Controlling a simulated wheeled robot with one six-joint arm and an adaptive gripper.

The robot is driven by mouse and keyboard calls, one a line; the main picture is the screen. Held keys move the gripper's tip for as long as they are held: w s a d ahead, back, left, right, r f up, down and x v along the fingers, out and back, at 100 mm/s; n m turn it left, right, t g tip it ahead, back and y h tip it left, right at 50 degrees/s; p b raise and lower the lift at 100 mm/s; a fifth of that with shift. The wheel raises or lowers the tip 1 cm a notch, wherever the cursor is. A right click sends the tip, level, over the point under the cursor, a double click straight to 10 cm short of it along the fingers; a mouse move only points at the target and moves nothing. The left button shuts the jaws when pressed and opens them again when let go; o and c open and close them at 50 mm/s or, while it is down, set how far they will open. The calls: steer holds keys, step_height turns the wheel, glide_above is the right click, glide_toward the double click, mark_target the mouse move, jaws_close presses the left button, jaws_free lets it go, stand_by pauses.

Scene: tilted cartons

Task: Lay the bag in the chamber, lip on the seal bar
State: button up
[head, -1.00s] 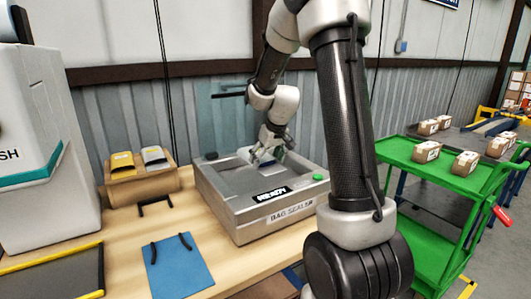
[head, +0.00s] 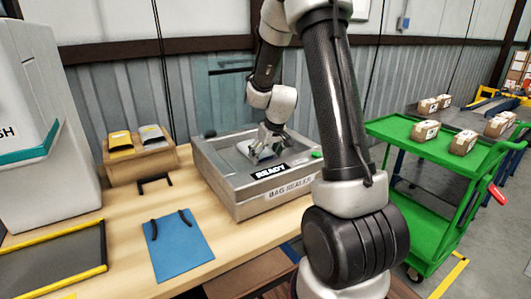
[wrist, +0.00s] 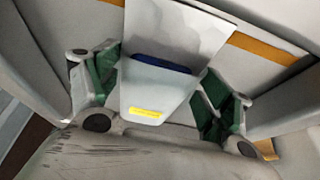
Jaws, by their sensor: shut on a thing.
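The bag sealer (head: 228,200) is a grey box with an open chamber, a READY display and a green button. Its tinted lid (head: 225,90) appears raised at the back. My gripper (head: 264,150) is low inside the chamber. In the wrist view my gripper (wrist: 160,92) has its green pads at both sides of the pale grey bag (wrist: 155,95), shut on it. The bag has a dark blue band and a yellow label. An orange strip (wrist: 265,48), perhaps the seal bar, runs behind the bag. Whether the lip touches it, I cannot tell.
A wooden box with yellow and grey packs (head: 140,160) stands left of the sealer. A blue mat (head: 178,247) lies in front on the bench. A white machine (head: 45,120) stands far left. A green cart (head: 420,190) with small cartons stands right.

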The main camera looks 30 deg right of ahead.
steer(key=shift+f, duration=0.25)
stand_by(0.7)
steer(key=o, duration=1)
steer(key=shift+c, duration=0.2)
steer(key=shift+c, duration=0.9)
steer(key=shift+r, duration=4.55)
